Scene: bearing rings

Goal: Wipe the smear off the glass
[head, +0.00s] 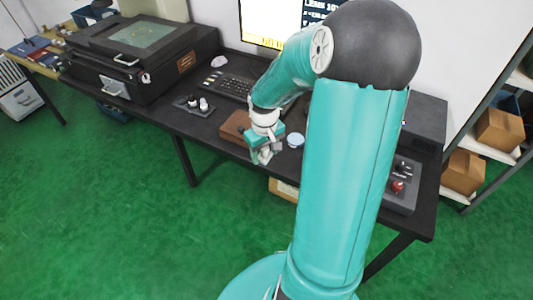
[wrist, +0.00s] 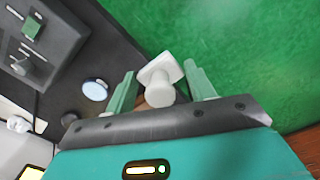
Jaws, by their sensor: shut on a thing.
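The glass (head: 142,35) is a greenish pane set in the top of a black machine at the left of the table in the head view. A paler patch shows on it, but I cannot tell the smear's outline. My gripper (head: 264,155) is at the table's front edge, well to the right of the glass. In the wrist view my gripper (wrist: 162,90) is shut on a white wiper-like piece (wrist: 160,78) with a squarish head and a round stem. The glass is not in the wrist view.
A brown block (head: 235,125) sits beside my gripper, with a pale round disc (head: 295,140) to its right. A keyboard (head: 228,84), a small black stand (head: 194,104) and a monitor (head: 270,22) are on the table. A control box (head: 399,187) stands at right.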

